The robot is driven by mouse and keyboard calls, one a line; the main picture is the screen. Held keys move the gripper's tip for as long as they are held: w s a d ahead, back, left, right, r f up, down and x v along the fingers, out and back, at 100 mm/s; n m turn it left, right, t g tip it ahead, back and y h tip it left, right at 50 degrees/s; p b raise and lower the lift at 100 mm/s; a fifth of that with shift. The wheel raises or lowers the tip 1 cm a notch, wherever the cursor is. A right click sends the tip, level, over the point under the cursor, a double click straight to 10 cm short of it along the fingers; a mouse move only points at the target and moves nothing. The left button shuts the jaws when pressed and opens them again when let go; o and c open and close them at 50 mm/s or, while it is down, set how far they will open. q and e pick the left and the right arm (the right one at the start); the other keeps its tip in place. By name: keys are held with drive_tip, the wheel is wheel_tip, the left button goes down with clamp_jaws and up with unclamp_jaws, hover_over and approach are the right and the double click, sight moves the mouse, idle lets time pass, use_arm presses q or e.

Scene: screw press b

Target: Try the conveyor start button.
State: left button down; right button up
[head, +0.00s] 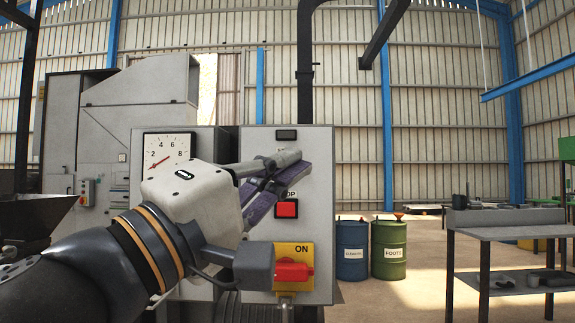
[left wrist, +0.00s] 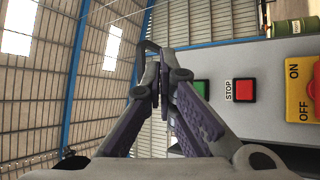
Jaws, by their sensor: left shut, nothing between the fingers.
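A grey control panel (head: 260,148) stands in front of me. It has a dark rectangular piece (head: 287,134) at the top, a red STOP button (head: 287,209) and a red rotary switch (head: 293,271) on a yellow ON/OFF plate. A green button (left wrist: 202,88) shows beside the STOP button (left wrist: 244,90) in the left wrist view; a finger partly overlaps it, and its label is not visible. In the head view my arm hides it. My left gripper (head: 302,163) is shut and empty before the panel's upper part. I cannot tell whether it touches the panel.
A blue drum (head: 352,249) and a green drum (head: 388,249) stand behind to the right. A metal workbench (head: 506,217) is at the far right. The floor between is clear.

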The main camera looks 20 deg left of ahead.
use_arm(q)
drive_tip(key=w+a+b, duration=0.1)
drive_tip(key=w+a, duration=0.1)
drive_tip(key=w, duration=0.6)
drive_tip(key=shift+w+a, duration=0.15)
drive_tip(key=shift+w, duration=0.1)
idle(1.2)
drive_tip(key=shift+w+a, duration=0.1)
drive_tip(key=shift+w, duration=0.3)
drive_tip(key=shift+w+a, duration=0.15)
drive_tip(key=shift+w, duration=0.25)
idle(0.7)
drive_tip(key=shift+s+d+f, duration=0.1)
drive_tip(key=shift+s+d, duration=0.15)
drive_tip(key=shift+s, duration=0.55)
